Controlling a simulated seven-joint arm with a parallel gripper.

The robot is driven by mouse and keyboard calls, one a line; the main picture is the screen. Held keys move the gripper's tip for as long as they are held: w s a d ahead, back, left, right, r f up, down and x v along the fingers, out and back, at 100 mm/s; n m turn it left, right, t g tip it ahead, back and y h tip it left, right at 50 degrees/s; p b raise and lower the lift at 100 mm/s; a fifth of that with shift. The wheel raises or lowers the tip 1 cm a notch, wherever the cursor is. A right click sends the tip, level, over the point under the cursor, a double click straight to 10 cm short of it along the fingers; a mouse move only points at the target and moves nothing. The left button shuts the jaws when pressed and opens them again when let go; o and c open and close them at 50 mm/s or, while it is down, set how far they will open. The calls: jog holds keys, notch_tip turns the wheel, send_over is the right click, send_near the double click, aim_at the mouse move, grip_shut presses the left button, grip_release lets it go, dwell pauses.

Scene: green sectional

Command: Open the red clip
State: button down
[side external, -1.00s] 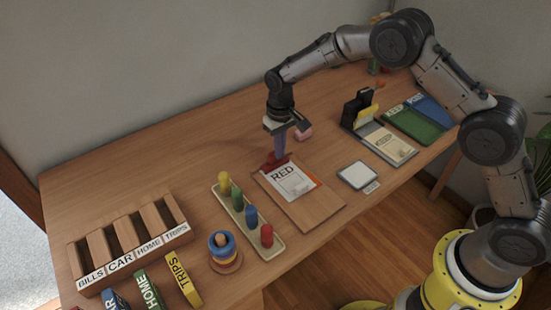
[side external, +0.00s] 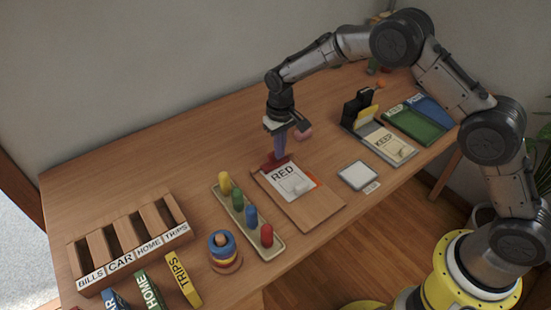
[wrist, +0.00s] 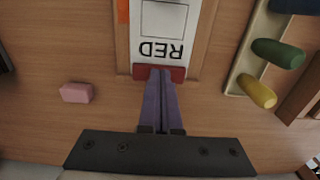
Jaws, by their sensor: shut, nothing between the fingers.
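The red clip (side external: 270,163) is at the top edge of a wooden clipboard (side external: 318,207), above a white sheet marked RED (side external: 287,178). In the wrist view the clip (wrist: 178,74) shows as a red bar beside the word RED. My gripper (side external: 277,155) points down at the clip. In the wrist view its purple fingers (wrist: 160,72) are together, with their tips at the clip's edge and overlapping it. Nothing shows between the fingers. I cannot tell whether the tips press on the clip.
A pink block (wrist: 76,92) lies beside the gripper. A peg tray (side external: 240,222) with coloured pegs stands left of the clipboard. A white square pad (side external: 357,175) and a KEEP board (side external: 391,148) lie to the right. A wooden slotted rack (side external: 130,240) is at the left.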

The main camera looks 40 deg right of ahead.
jog(key=shift+f, duration=0.6)
jog(key=shift+f, duration=0.35)
jog(key=shift+f, duration=0.15)
jog(key=shift+w, duration=1.15)
jog(key=shift+s, duration=0.15)
jog(key=shift+s+r, duration=0.6)
jog(key=shift+s, duration=0.15)
jog(key=shift+r, duration=2.95)
